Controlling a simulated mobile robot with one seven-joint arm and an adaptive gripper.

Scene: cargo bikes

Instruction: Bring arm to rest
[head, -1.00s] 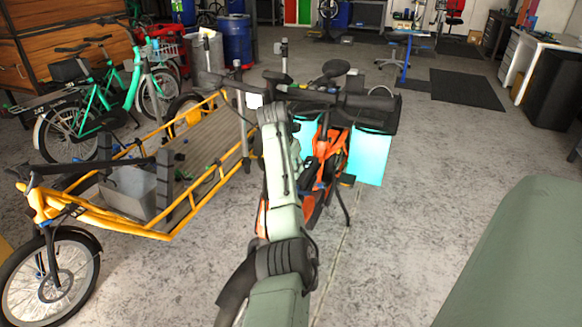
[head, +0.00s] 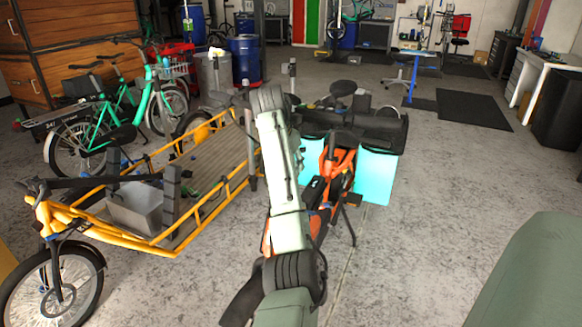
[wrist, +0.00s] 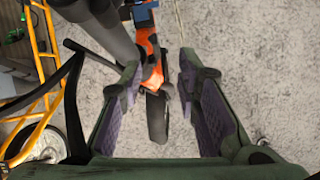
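My gripper (wrist: 160,82) is open in the wrist view, its two purple-padded fingers apart with nothing between them. It points down over the front of an orange bike (wrist: 151,52), whose dark wheel shows in the gap, lower down. In the head view my pale green arm rises in the middle of the picture, in front of the orange bike (head: 336,168). Its dark upper joint is at the top. I cannot make out the gripper in the head view.
A yellow cargo bike (head: 150,247) with a flat bed and a grey box (head: 137,207) stands close on the left. Turquoise bags (head: 374,177) hang on the orange bike. Green bikes (head: 100,135) stand behind left. The concrete floor at right (head: 450,180) is clear.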

